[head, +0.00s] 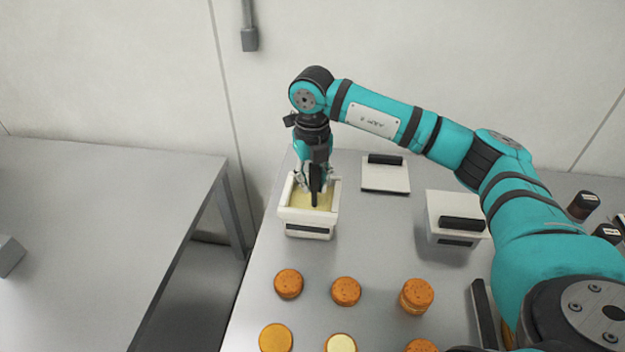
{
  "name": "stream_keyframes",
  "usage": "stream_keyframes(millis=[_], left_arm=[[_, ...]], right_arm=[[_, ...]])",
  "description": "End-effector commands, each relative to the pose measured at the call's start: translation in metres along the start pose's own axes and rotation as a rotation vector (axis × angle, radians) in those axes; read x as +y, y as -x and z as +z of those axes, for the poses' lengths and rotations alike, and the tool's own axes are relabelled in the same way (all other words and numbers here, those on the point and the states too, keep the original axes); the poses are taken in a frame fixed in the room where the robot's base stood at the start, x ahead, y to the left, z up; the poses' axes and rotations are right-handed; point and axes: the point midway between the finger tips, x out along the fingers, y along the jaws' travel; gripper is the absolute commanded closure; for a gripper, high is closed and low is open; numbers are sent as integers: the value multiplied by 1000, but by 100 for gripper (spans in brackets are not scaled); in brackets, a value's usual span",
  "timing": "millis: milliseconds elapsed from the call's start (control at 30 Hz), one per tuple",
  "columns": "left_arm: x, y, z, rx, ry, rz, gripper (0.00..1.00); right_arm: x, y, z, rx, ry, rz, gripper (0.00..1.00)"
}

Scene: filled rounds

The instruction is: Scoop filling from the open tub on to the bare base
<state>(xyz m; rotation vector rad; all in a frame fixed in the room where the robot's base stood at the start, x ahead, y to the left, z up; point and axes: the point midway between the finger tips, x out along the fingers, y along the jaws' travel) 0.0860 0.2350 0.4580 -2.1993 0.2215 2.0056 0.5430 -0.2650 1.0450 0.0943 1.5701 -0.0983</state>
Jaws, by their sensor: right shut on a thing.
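The open tub (308,218) is white, stands at the back left of the table and holds pale yellow filling (299,198). My right gripper (315,180) points down over the tub. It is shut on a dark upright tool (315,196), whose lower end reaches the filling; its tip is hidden. In front of the tub are several orange-brown rounds. One round (276,338) at the front left shows a smooth, bare, lighter top and looks like the bare base. Another round (341,345) beside it has pale filling on top. My left gripper is not in view.
A white lid (385,178) with a black handle lies behind and right of the tub. A closed white tub (447,207) stands further right. A taller, stacked round (417,296) stands nearer. Dark jars (583,206) stand at the right edge. Another grey table (90,230) is left, across a gap.

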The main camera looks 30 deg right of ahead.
Motion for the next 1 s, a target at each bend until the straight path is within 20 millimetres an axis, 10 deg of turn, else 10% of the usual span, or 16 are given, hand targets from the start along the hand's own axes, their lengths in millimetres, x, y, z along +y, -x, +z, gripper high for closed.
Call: stream_keyframes(millis=[1000], left_arm=[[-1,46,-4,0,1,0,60]], right_arm=[[0,75,0,-2,0,1,100]])
